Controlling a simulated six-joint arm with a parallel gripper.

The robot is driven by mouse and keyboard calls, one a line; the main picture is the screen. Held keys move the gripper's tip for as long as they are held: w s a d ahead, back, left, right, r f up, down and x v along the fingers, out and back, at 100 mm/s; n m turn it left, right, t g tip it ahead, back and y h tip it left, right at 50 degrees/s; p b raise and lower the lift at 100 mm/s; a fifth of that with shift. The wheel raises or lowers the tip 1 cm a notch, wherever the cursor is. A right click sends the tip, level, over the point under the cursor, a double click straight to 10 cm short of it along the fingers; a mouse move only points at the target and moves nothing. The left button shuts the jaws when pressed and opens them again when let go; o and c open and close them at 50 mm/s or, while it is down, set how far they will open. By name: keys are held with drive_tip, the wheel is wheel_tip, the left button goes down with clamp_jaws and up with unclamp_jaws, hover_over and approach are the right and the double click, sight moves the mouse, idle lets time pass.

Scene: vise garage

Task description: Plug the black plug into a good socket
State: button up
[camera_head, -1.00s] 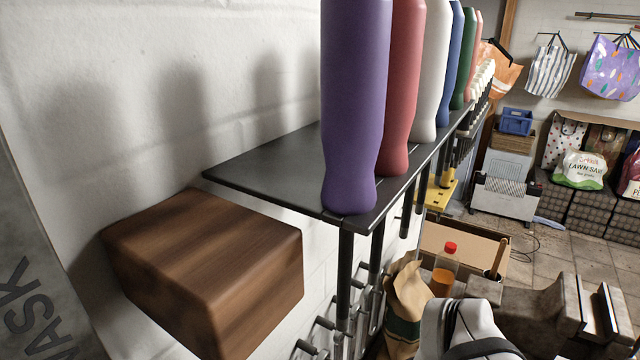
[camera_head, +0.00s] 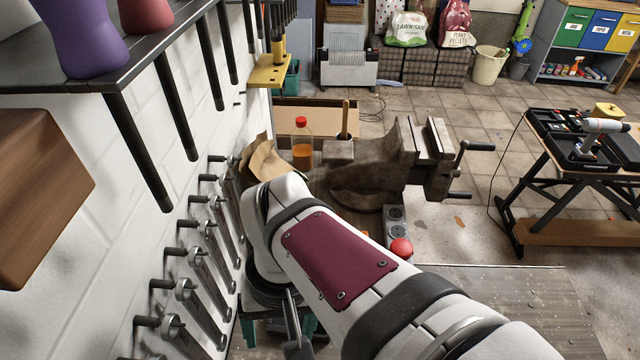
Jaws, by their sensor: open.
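A grey strip (camera_head: 394,222) with round dark recesses, which look like sockets, lies on the bench right of my arm. A red knob or ball (camera_head: 401,248) sits at its near end. My arm partly covers that end, and I cannot tell the condition of the sockets. I cannot make out the black plug. My white arm with a dark red panel reaches from the lower right to the middle and bends down there.
A large vise (camera_head: 385,165) stands beyond the strip, with an orange bottle (camera_head: 302,145) and a paper bag (camera_head: 265,165) left of it. Wrenches (camera_head: 190,300) hang on the left wall under a black shelf (camera_head: 130,45). A workbench (camera_head: 575,160) stands right.

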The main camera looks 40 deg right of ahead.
drive_tip(key=w+d+f+m, duration=0.1)
drive_tip(key=w+d+f, duration=0.15)
drive_tip(key=d, duration=1.05)
drive_tip(key=s+d+f, duration=0.1)
drive_tip(key=s+d, duration=0.1)
drive_tip(key=d, duration=0.5)
drive_tip(key=s+d+f+m+h, duration=0.1)
drive_tip(key=s+d+f, duration=0.1)
drive_tip(key=d, duration=0.5)
drive_tip(key=shift+s+d+f, duration=0.15)
drive_tip(key=shift+s+d, duration=0.25)
drive_tip(key=shift+s, duration=0.45)
wheel_tip(320, 180, down, 10)
drive_tip(key=shift+f, duration=0.3)
wheel_tip(320, 180, down, 5)
drive_tip(key=shift+d+f, duration=0.1)
drive_tip(key=shift+d, duration=0.05)
